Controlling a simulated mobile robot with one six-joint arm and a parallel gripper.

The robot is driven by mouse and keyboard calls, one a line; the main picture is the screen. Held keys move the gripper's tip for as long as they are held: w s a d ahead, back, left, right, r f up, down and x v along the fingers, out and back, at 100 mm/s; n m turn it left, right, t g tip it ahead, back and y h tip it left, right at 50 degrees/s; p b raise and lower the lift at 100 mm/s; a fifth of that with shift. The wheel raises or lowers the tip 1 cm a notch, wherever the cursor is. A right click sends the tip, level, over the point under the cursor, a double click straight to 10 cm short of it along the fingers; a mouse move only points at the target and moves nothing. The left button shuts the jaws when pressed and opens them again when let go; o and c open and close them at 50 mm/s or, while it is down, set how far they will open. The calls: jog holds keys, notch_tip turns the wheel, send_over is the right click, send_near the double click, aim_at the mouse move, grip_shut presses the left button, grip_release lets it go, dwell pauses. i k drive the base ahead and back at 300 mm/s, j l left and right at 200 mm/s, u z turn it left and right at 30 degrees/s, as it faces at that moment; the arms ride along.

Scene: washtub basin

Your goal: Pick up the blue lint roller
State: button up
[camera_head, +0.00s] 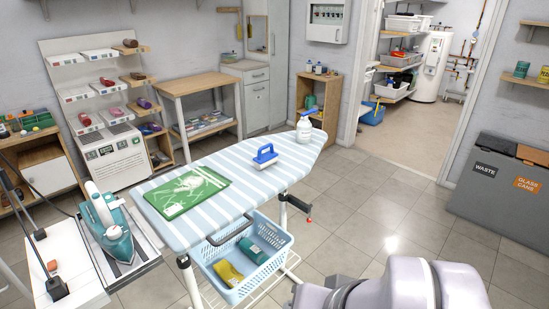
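A blue object with a looped handle and a white lower part, which looks like the blue lint roller (265,154), sits on the striped ironing board (222,215). It rests near the middle of the board's right half, with clear cover around it. Links of my own arm show at the bottom right, in front of the board and apart from the lint roller. My gripper is not in view, so its opening cannot be seen.
A green patterned flat item (188,192) lies left of the lint roller, and a white spray bottle (304,128) stands to its right. A teal iron (107,222) rests at the board's left end. A light blue basket (243,262) sits below. Open tiled floor lies right.

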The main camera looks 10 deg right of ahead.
aim_at(262, 160)
jog(key=i+l+u, duration=0.3)
jog(key=i+l, duration=0.2)
jog(key=i, duration=0.3)
jog(key=i+l+u, duration=0.25)
jog(key=i+l, duration=0.4)
jog(key=i, duration=0.15)
